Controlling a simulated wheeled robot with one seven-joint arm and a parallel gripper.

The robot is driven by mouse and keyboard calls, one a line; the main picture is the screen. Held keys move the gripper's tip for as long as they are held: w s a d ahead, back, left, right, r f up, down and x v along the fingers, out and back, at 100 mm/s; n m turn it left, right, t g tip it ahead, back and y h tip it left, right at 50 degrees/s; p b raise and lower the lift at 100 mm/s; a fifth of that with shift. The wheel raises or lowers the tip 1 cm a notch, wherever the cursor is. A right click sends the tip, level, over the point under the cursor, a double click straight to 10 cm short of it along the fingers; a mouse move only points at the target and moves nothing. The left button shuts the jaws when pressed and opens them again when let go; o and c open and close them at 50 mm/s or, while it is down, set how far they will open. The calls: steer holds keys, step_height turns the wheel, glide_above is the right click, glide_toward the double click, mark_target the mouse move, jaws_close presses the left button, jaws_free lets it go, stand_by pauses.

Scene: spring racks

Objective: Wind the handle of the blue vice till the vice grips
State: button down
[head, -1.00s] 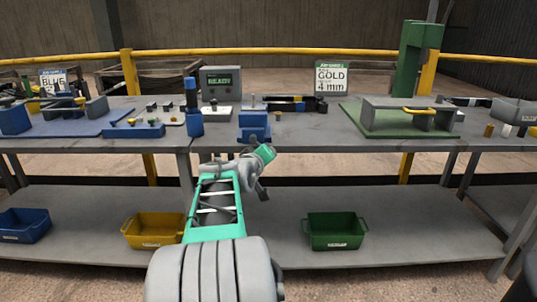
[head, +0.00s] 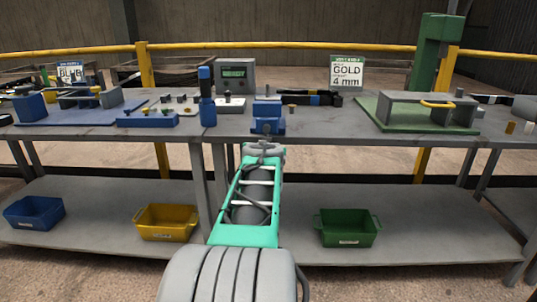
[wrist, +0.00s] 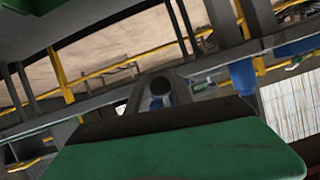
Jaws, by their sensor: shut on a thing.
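The blue vice (head: 268,124) stands at the front edge of the grey bench, in the middle of the head view. My gripper (head: 264,149) is right at the front of the vice, just below its body, and mostly hidden by my own arm. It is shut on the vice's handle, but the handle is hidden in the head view. I cannot make out the gap between the vice's jaws. The wrist view is tilted and shows a large green surface close up, with a round grey end beyond it that I cannot name surely.
A blue cylinder post (head: 207,98) and a grey display box (head: 235,74) stand left of the vice. A green fixture (head: 425,110) is to the right, a blue fixture (head: 70,105) to the left. Yellow (head: 167,222) and green bins (head: 347,229) sit on the lower shelf.

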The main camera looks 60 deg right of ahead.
steer(key=shift+w+a+m+t+y, duration=0.3)
steer(key=shift+w+m+t, duration=0.1)
steer(key=shift+w+m, duration=0.1)
stand_by(0.3)
steer(key=c, duration=1.1)
jaws_free()
steer(key=shift+r, duration=0.15)
steer(key=shift+c, duration=0.2)
steer(key=shift+s, duration=0.1)
